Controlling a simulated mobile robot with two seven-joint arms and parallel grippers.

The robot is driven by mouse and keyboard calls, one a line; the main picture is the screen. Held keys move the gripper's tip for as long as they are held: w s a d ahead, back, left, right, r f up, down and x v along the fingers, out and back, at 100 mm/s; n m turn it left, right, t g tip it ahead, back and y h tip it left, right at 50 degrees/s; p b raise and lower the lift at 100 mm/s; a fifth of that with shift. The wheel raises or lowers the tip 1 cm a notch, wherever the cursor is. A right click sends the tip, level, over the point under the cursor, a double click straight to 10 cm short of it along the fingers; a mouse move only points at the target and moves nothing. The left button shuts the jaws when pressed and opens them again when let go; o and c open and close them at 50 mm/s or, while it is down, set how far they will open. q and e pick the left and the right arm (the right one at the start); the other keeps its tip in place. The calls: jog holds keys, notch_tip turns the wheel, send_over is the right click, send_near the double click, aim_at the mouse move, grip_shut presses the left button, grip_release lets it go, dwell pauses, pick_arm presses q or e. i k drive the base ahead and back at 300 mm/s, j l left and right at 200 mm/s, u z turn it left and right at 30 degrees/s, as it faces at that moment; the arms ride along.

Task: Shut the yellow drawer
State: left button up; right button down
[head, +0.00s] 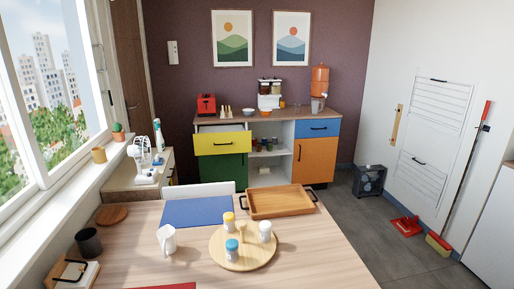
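The yellow drawer (222,143) is in the upper left of the cabinet against the far wall. Neither of my grippers shows in the head view.
A wooden table (310,251) fills the foreground, with a wooden tray (280,214), a blue mat (197,211) and a round board with shakers. A white chair back (198,189) stands behind it. Grey floor (345,207) is free to the right, before a dark heater (369,180).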

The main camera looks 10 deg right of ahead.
aim_at(227, 139)
jog(key=z, duration=0.7)
jog(key=i+l+z, duration=0.1)
jog(key=l, duration=0.25)
jog(key=l+z, duration=0.1)
jog(key=l, duration=0.25)
jog(key=i+l+z, duration=0.5)
jog(key=l+z, duration=0.15)
jog(key=l, duration=0.15)
jog(key=i+l+z, duration=0.6)
jog(key=i, duration=0.3)
jog(key=i+u, duration=0.7)
jog(key=i+l+u, duration=0.1)
jog(key=i+u, duration=0.25)
jog(key=i+j+u, duration=0.15)
jog(key=i+u, duration=0.35)
jog(key=i+l+u, duration=0.1)
jog(key=i+u, duration=0.35)
jog(key=i+l+u, duration=0.1)
jog(key=i+u, duration=0.15)
jog(key=i, duration=1.25)
jog(key=i+u, duration=0.4)
jog(key=i, duration=0.2)
jog(key=i+u, duration=0.45)
jog(key=i+l, duration=0.05)
jog(key=i, duration=0.05)
